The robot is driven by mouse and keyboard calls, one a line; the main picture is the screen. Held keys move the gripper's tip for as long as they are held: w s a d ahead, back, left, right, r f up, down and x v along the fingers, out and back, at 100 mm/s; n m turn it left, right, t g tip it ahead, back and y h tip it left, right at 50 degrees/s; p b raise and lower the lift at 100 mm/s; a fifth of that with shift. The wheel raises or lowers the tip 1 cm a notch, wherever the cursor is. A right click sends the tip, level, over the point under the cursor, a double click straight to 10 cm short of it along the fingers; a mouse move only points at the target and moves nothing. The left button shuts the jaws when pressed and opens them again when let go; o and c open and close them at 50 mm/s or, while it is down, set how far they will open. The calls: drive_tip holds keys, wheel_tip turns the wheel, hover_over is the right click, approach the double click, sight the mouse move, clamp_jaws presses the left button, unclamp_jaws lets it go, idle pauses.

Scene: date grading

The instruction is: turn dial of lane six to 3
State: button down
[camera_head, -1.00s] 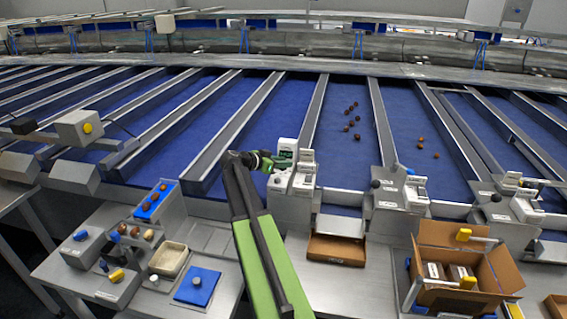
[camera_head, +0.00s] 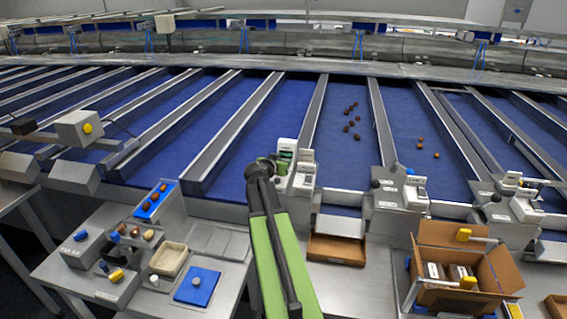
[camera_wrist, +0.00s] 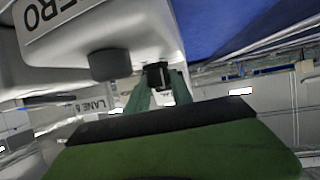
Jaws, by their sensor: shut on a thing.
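The lane control box (camera_head: 302,182) stands at the front of the belt, with a white head and a small display. My gripper (camera_head: 274,164) is at the left side of this box. In the wrist view my gripper's green fingers (camera_wrist: 158,92) are shut on a small dark dial (camera_wrist: 158,74) under the white housing (camera_wrist: 130,30). A grey round knob (camera_wrist: 110,64) sits just left of it, apart from the fingers. A lane label (camera_wrist: 88,106) shows at the left, with its number hard to read. The dial's scale and setting cannot be seen.
Similar control boxes (camera_head: 398,190) stand to the right. A cardboard box (camera_head: 335,249) sits below, and a larger open carton (camera_head: 490,270) is at right. A bench with a beige tray (camera_head: 169,260) and blue pad (camera_head: 197,286) is at left. Dates (camera_head: 352,118) lie on the blue belt.

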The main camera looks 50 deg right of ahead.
drive_tip(key=shift+w, duration=0.15)
drive_tip(key=c, duration=1.1)
unclamp_jaws()
drive_tip(key=shift+a, duration=0.1)
